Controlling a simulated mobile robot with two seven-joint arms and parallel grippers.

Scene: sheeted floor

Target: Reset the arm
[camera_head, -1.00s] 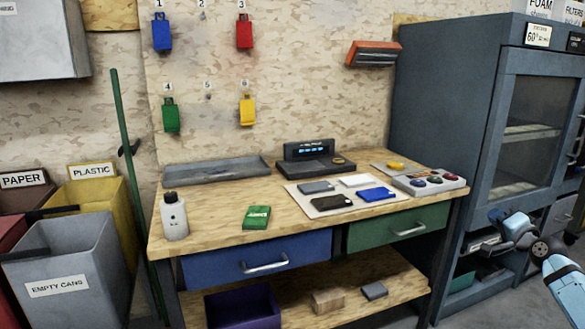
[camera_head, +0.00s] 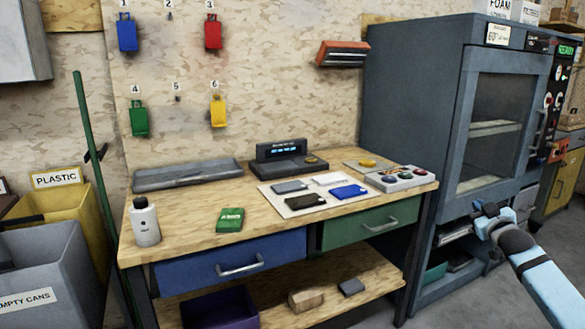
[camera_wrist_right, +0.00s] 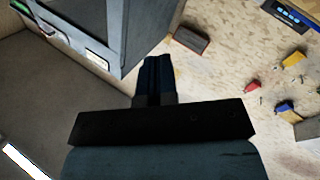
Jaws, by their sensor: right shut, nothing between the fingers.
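My right arm comes in from the lower right of the head view, with a light-blue forearm and a dark joint. Its right gripper (camera_head: 488,212) is in front of the grey cabinet's lower part, right of the workbench. In the right wrist view the dark fingers (camera_wrist_right: 155,75) lie together, shut and empty, with no object touching them. My left arm and gripper are not in view.
The grey cabinet (camera_head: 410,130) is close behind the gripper. Bins (camera_head: 60,260) stand at the far left. Floor shows at lower right.

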